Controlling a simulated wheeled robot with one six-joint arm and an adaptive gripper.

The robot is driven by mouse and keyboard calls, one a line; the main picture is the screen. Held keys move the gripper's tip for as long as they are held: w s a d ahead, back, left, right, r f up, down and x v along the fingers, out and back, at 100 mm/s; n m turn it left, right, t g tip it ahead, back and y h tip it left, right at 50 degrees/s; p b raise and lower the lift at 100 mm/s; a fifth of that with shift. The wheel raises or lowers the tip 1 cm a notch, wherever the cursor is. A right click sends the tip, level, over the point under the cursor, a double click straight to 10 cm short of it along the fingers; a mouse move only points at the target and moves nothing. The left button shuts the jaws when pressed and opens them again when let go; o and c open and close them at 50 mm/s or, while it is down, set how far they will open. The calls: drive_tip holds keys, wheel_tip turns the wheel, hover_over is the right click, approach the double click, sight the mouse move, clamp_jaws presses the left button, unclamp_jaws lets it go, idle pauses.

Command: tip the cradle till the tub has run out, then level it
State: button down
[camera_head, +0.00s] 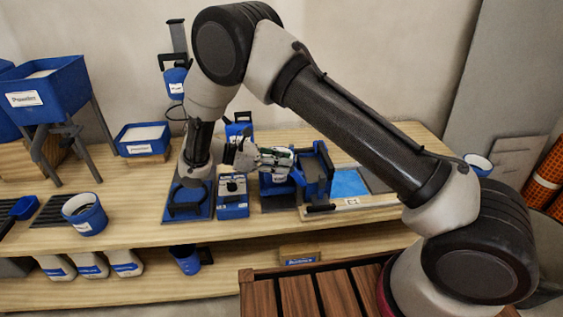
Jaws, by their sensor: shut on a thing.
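My gripper (292,166) reaches in from the left, low over the bench. It is shut on part of the cradle (318,172), a dark and blue frame standing right of the bench's middle. The exact grip point is small and partly covered by the fingers. A blue tub with a white label (279,179) shows just under and beside the fingers. Its inside is hidden, so I cannot tell whether anything is left in it. I cannot tell the cradle's exact tilt from here.
A blue box with a grey top (232,197) and a blue tray (187,204) stand left of the cradle. A bright blue panel (348,184) lies on a pale board to its right. A blue bucket (85,213) stands farther left. A slatted wooden surface (310,297) is in front.

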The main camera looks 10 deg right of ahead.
drive_tip(key=c, duration=1.3)
unclamp_jaws()
drive_tip(key=shift+a, duration=0.15)
drive_tip(key=v, duration=1.1)
drive_tip(key=shift+a+r, duration=0.15)
drive_tip(key=shift+a, duration=0.2)
drive_tip(key=shift+r, duration=0.1)
